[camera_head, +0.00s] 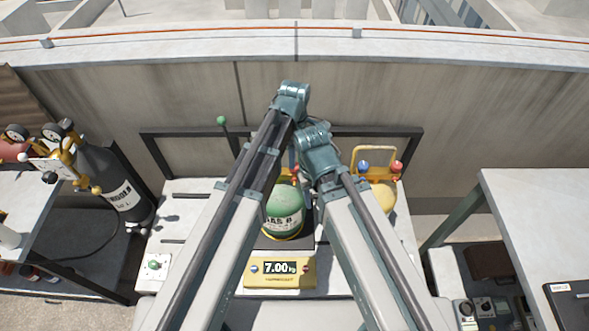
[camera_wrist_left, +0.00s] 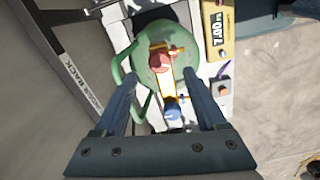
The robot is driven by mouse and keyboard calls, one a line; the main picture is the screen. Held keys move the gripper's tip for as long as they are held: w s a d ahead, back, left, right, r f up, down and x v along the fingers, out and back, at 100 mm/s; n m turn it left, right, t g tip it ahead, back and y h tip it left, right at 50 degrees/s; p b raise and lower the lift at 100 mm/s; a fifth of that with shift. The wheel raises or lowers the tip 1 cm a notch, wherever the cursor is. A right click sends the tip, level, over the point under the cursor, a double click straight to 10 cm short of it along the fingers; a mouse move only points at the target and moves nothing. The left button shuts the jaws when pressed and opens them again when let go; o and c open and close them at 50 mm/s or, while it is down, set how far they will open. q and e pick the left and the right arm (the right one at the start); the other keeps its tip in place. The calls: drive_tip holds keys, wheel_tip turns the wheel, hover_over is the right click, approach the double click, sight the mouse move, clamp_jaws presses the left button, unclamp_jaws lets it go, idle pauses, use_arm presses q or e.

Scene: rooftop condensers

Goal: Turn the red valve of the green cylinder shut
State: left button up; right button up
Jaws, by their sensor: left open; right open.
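The green cylinder (camera_head: 283,212) stands on a scale (camera_head: 280,272) reading 7.00 kg, between my two arms. In the left wrist view I look down on its green top (camera_wrist_left: 143,66). A red valve knob (camera_wrist_left: 161,58) sits near the middle and a blue knob (camera_wrist_left: 172,108) is below it. A little red also shows behind my arms in the head view. My left gripper (camera_wrist_left: 160,76) is open and empty, with one finger each side of the valves. My right gripper (camera_head: 316,150) is lower, close beside the left wrist; its fingers are hidden.
A yellow unit (camera_head: 383,195) with blue and red knobs stands right of the green cylinder. A dark cylinder (camera_head: 108,182) with gauges stands at left. A dark rack rail (camera_head: 375,131) runs behind the bench. A white table (camera_head: 540,215) is at right.

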use_arm(q)
wheel_tip(320, 180, down, 5)
drive_tip(key=b, duration=0.3)
drive_tip(key=shift+r+b, duration=0.1)
drive_tip(key=shift+b, duration=0.25)
clamp_jaws()
